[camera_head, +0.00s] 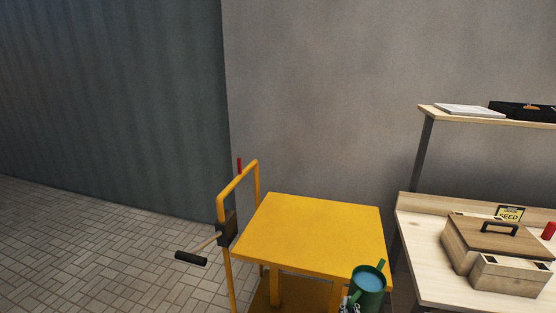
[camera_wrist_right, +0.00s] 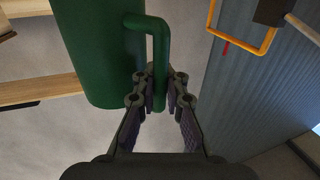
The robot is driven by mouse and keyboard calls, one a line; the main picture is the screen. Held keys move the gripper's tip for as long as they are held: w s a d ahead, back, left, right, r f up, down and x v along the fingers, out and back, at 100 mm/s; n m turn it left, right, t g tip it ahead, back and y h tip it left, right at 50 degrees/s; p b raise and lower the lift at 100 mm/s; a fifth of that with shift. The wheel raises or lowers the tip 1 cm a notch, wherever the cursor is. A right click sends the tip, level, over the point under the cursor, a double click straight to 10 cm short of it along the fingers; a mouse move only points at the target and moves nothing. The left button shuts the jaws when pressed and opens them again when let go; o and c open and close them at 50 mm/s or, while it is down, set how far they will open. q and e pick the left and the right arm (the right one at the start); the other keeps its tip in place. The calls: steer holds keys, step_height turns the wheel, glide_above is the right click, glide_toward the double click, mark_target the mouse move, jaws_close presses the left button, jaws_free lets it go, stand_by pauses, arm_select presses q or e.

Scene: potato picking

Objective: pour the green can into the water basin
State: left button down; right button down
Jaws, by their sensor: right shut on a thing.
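The green can (camera_head: 366,291) is at the bottom of the head view, in front of the yellow table's near right corner, with pale blue water showing inside its open top. It looks about upright there. The water basin is not in view in either picture. My left gripper is not in view.
A yellow cart table (camera_head: 310,230) with a crank handle (camera_head: 191,258) stands behind the can, its top bare. At right, a wooden bench (camera_head: 425,270) carries a wooden box (camera_head: 490,245) and a seed sign (camera_head: 509,213). A shelf (camera_head: 470,115) is above. Tiled floor (camera_head: 90,240) at left is clear.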

steer(key=shift+s+d+f, duration=0.1)
steer(key=shift+s+f, duration=1)
steer(key=shift+s, duration=0.2)
